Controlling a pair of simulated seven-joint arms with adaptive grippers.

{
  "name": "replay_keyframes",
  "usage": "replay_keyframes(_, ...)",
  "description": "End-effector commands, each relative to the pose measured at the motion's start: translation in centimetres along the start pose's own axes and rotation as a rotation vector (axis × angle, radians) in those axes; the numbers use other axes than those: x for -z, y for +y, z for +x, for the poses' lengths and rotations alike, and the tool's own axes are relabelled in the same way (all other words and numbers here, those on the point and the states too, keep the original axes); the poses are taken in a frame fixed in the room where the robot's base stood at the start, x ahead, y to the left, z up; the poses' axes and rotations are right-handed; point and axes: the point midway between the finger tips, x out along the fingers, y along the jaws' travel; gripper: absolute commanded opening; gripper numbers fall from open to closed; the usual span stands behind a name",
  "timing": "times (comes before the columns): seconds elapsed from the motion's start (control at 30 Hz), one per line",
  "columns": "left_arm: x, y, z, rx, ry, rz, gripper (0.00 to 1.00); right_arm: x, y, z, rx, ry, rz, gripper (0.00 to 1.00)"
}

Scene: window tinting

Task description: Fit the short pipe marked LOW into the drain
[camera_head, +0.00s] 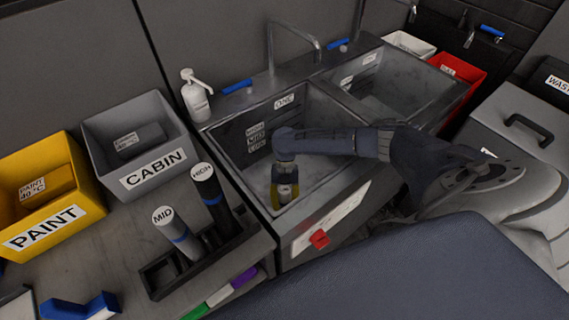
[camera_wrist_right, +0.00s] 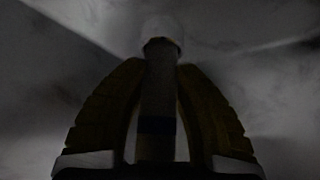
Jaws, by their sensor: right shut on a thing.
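My right gripper (camera_head: 285,196) reaches down into the nearer sink basin (camera_head: 325,118) and is shut on a short pipe (camera_head: 285,190). In the right wrist view the pipe (camera_wrist_right: 158,95) stands lengthwise between the yellow fingers, with a dark band near its lower part in the picture. Its label cannot be read. The view is dark around its far end, and I cannot tell whether it is in the drain; the drain opening is not clearly visible. The pipes marked MID (camera_head: 165,217) and HIGH (camera_head: 204,172) stand in a dark rack. My left gripper is not in view.
The rack (camera_head: 155,283) stands left of the sink, near colored markers (camera_head: 222,295). Grey CABIN (camera_head: 150,180) and yellow PAINT (camera_head: 50,232) bins stand at left. A soap bottle (camera_head: 196,97) and faucet (camera_head: 318,52) stand behind the basin. A second basin (camera_head: 400,95) lies right.

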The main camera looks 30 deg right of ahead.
Motion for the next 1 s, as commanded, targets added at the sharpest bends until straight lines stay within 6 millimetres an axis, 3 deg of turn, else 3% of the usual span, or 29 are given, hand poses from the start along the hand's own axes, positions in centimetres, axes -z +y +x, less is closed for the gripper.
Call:
replay_keyframes(0.5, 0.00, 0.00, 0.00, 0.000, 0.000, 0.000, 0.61, -0.57, 0.04, 0.90, 0.000, 0.000, 0.000, 0.00)
replay_keyframes(0.53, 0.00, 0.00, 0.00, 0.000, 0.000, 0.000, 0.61, -0.59, 0.04, 0.91, 0.000, 0.000, 0.000, 0.30)
replay_keyframes(0.7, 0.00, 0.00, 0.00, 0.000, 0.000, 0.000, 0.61, -0.57, 0.03, 0.89, 0.000, 0.000, 0.000, 0.50)
replay_keyframes(0.77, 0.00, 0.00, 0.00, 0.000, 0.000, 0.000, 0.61, -0.57, 0.03, 0.88, 0.000, 0.000, 0.000, 0.54)
replay_keyframes(1.0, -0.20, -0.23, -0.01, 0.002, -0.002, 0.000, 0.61, -0.59, 0.00, 0.82, 0.000, 0.000, 0.000, 0.54)
